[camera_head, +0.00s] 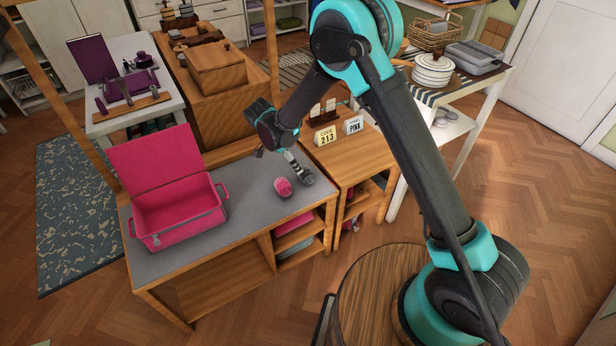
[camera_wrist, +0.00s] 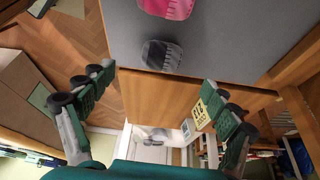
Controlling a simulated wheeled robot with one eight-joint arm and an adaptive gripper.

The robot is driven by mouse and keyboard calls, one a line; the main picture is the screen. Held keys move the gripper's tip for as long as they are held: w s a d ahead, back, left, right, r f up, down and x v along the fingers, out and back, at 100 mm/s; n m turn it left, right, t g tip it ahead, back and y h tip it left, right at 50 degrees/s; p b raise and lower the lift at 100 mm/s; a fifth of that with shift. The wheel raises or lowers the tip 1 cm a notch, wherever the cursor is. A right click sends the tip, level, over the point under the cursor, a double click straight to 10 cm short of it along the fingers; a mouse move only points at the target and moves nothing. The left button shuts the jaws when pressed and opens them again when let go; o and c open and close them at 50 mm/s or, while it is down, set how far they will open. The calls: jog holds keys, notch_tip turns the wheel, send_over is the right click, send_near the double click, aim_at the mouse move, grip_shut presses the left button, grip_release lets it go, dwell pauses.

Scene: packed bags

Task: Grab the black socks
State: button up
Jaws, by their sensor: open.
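The black socks are a small dark rolled bundle (camera_head: 307,178) on the grey tabletop near its right end. In the wrist view the bundle (camera_wrist: 161,56) lies near the tabletop edge, beyond the gap between my fingers. A pink rolled bundle (camera_head: 283,187) lies just left of it and also shows at the top of the wrist view (camera_wrist: 168,7). My gripper (camera_wrist: 158,80) is open and empty, its two green fingers spread wide. In the head view my gripper is above and beside the black socks, partly hidden by the arm; I cannot tell if it touches them.
An open pink suitcase (camera_head: 177,212) stands on the left of the grey table (camera_head: 245,215). A lower wooden stand with a yellow "CODE 213" sign (camera_head: 326,135) and a white "PINK" sign (camera_head: 353,125) adjoins on the right. Tabletop between suitcase and bundles is clear.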

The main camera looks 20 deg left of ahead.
aim_at(303, 173)
jog(key=x, duration=0.6)
jog(key=shift+w+f, duration=0.1)
jog(key=shift+w+x, duration=0.2)
jog(key=shift+x, duration=1.15)
jog(key=shift+w+x, duration=0.15)
jog(key=shift+x, duration=1.15)
jog(key=shift+d, duration=0.1)
jog(key=c, duration=1.3)
jog(key=shift+o, duration=0.2)
jog(key=shift+r, duration=0.25)
